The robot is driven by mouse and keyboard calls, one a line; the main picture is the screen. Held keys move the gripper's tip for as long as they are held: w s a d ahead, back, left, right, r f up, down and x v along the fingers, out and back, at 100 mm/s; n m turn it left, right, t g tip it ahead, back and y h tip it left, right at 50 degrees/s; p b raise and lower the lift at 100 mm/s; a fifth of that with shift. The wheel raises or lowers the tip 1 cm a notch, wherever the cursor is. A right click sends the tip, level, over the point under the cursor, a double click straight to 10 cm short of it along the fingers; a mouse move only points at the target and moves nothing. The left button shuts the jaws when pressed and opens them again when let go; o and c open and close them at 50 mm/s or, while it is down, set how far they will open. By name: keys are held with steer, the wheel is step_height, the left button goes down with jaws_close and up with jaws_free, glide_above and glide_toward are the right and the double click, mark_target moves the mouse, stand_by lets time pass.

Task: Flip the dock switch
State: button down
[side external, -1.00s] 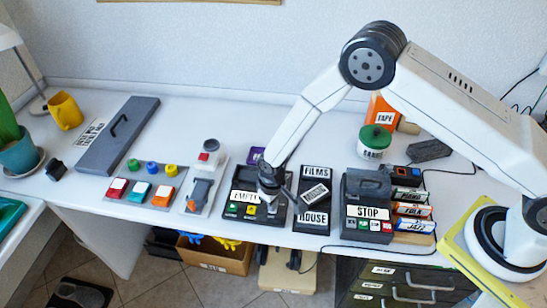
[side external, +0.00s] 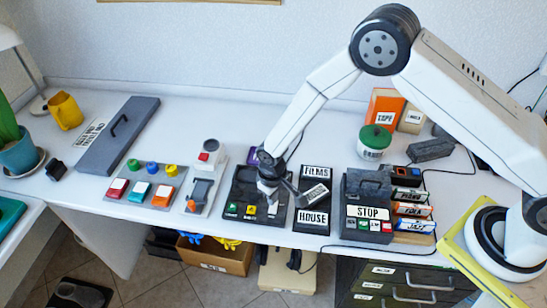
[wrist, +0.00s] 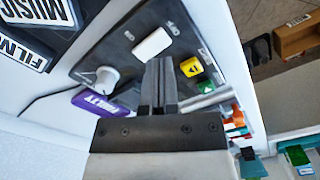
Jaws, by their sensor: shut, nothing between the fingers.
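A dark control panel (side external: 240,184) sits near the table's front edge. It carries a green button (side external: 232,208), a yellow button (side external: 250,210) and a white button (side external: 273,208). No readable mark tells me which part is the dock switch. My gripper (side external: 268,190) is over this panel, shut and empty. In the wrist view its fingers (wrist: 159,66) point between the white and yellow buttons; I cannot tell whether they touch the panel.
A purple PARTY label (wrist: 97,102) lies at the panel's back.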

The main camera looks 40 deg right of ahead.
mark_target(274, 209)
steer(key=shift+r, duration=1.85)
steer(key=shift+d+r, duration=0.15)
steer(key=shift+r, duration=0.1)
steer(key=s+d+r+m+t, duration=0.1)
steer(key=s+d+r, duration=0.3)
steer(key=d+r, duration=0.6)
steer(key=s+d+r+m+t, duration=0.1)
steer(key=s+d+r+m, duration=0.1)
steer(key=s+d+r, duration=0.5)
steer(key=shift+s+r+t, duration=0.2)
steer(key=shift+s+t, duration=0.1)
steer(key=shift+s, duration=1.7)
